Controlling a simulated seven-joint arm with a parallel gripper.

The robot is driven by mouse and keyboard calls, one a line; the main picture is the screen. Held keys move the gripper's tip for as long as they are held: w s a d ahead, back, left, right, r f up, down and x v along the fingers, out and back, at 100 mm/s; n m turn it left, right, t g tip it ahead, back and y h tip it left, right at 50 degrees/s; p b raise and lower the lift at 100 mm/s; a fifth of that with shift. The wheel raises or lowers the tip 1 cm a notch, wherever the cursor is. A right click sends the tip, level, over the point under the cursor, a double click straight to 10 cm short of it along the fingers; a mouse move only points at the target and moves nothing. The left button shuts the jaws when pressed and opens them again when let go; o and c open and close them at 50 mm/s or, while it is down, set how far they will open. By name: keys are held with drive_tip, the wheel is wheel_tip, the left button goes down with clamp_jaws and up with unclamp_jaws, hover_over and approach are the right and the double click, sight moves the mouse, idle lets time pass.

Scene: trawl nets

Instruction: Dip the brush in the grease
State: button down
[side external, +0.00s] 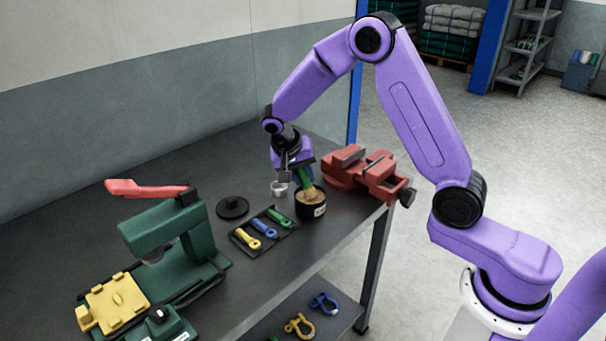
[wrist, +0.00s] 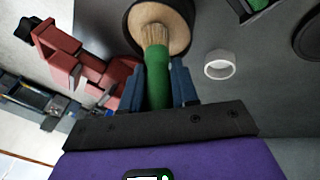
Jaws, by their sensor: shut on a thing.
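My gripper (wrist: 157,88) is shut on the green handle of the brush (wrist: 158,78), which points away from it, bristles first. The bristles lie over the beige grease (wrist: 177,24) in the dark round pot (wrist: 132,22) in the wrist view. In the side view my gripper (side external: 294,164) is above the pot (side external: 311,211), and the green brush (side external: 305,177) slants down to the grease (side external: 311,196). The bristle tips meet the grease in the picture; I cannot tell how deep they sit.
A red vise (side external: 365,172) stands close right of the pot. A pale ring or cup (side external: 279,188), a black lid (side external: 232,207) and a dark tray (side external: 249,227) with yellow, blue and green pieces lie to the left. A green press (side external: 165,241) stands at the front left.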

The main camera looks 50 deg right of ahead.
drive_tip(key=shift+r, duration=3.5)
drive_tip(key=shift+s+d+f+n, duration=0.1)
drive_tip(key=shift+s+f+n, duration=0.1)
drive_tip(key=shift+s+n, duration=0.2)
drive_tip(key=s+f+n+t+y, duration=0.1)
drive_tip(key=s+f+n+t, duration=0.2)
drive_tip(key=s+n, duration=0.3)
drive_tip(key=shift+s+a+f+n, duration=0.25)
drive_tip(key=shift+s+a+n, duration=0.15)
drive_tip(key=shift+s, duration=0.3)
